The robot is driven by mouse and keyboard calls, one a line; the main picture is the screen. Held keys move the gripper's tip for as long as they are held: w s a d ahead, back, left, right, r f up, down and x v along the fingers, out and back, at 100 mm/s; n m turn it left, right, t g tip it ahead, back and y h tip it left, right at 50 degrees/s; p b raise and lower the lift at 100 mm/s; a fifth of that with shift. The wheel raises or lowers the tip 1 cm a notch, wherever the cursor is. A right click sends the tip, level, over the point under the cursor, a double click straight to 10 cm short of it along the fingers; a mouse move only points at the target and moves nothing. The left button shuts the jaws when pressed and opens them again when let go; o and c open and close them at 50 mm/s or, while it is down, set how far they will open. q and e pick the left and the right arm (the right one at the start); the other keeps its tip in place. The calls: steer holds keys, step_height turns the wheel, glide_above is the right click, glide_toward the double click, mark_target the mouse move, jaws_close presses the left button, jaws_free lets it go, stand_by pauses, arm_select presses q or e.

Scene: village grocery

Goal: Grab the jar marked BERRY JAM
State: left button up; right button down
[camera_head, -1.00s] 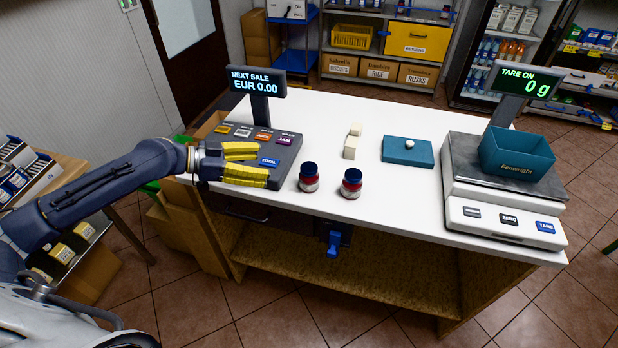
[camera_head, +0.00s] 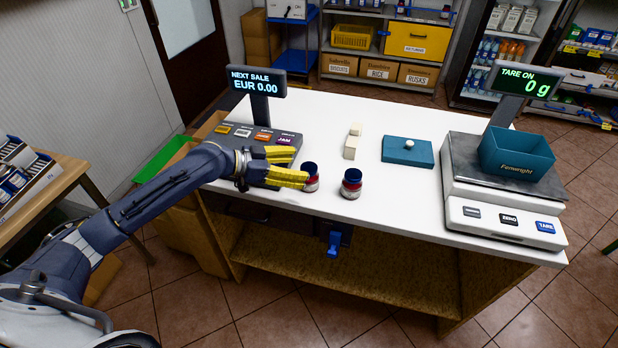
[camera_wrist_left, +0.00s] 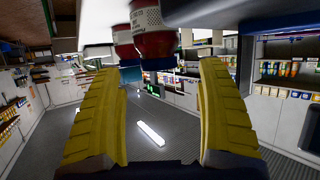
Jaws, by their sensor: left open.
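Two small jars with dark blue lids, red contents and pale labels stand upright on the white counter: a left jar (camera_head: 312,184) and a right jar (camera_head: 351,186). I cannot read which is marked BERRY JAM. My left gripper (camera_head: 298,166) is open and empty, its yellow fingers just left of the left jar. The lower finger overlaps that jar's edge in the head view; I cannot tell whether they touch. The left wrist view is upside down and shows both jars beyond the open fingers (camera_wrist_left: 160,76), labels partly cut off. My right gripper is not in view.
A button panel with a display (camera_head: 257,82) stands behind my left gripper. Pale blocks (camera_head: 350,152) and a teal flat box (camera_head: 407,153) lie behind the jars. A scale (camera_head: 500,213) with a teal tray (camera_head: 516,158) stands right. The counter between right jar and scale is clear.

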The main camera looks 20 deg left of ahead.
mark_target(308, 167)
arm_select(q)
steer(key=shift+x, duration=2.1)
steer(key=shift+r, duration=0.1)
jaws_close()
